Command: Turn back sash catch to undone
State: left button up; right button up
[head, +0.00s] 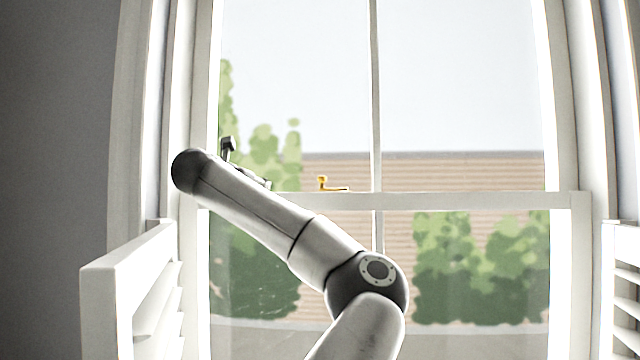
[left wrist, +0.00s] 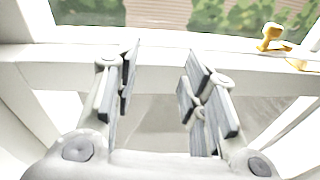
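The brass sash catch (head: 324,183) sits on top of the window's meeting rail (head: 450,201), left of the upright glazing bar. Its small knob stands up at the left, and a thin flat part runs right along the rail. In the left wrist view the catch (left wrist: 270,38) is at the upper right, beyond and to the right of the fingers. My left gripper (left wrist: 162,58) is open and empty, its fingers pointing at the rail, apart from the catch. In the head view my left arm mostly hides that gripper. My right gripper is not in view.
White louvred shutters stand folded open at the left (head: 130,275) and right (head: 622,270) of the window. The window frame's left side (head: 185,100) is close to my left arm's far end. The rail right of the catch is clear.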

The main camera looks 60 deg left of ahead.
aim_at(319, 178)
pick_arm(q)
jog(key=w+d+r+m+t+h, duration=0.35)
jog(key=w+d+t+h, duration=0.2)
jog(key=d, duration=0.25)
jog(key=shift+t+y, duration=0.25)
jog(key=shift+y, duration=0.1)
jog(key=p+x, duration=0.4)
jog(key=x, duration=0.6)
jog(key=shift+s+a+f+p, duration=0.1)
jog(key=shift+a+f+p, duration=0.1)
jog(key=shift+p, duration=0.1)
jog(key=shift+w+a+f, duration=0.1)
jog(key=shift+w+a, duration=0.15)
jog(key=shift+w, duration=0.15)
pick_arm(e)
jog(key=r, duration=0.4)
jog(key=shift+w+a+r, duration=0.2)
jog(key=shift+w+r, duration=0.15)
pick_arm(q)
grip_shut()
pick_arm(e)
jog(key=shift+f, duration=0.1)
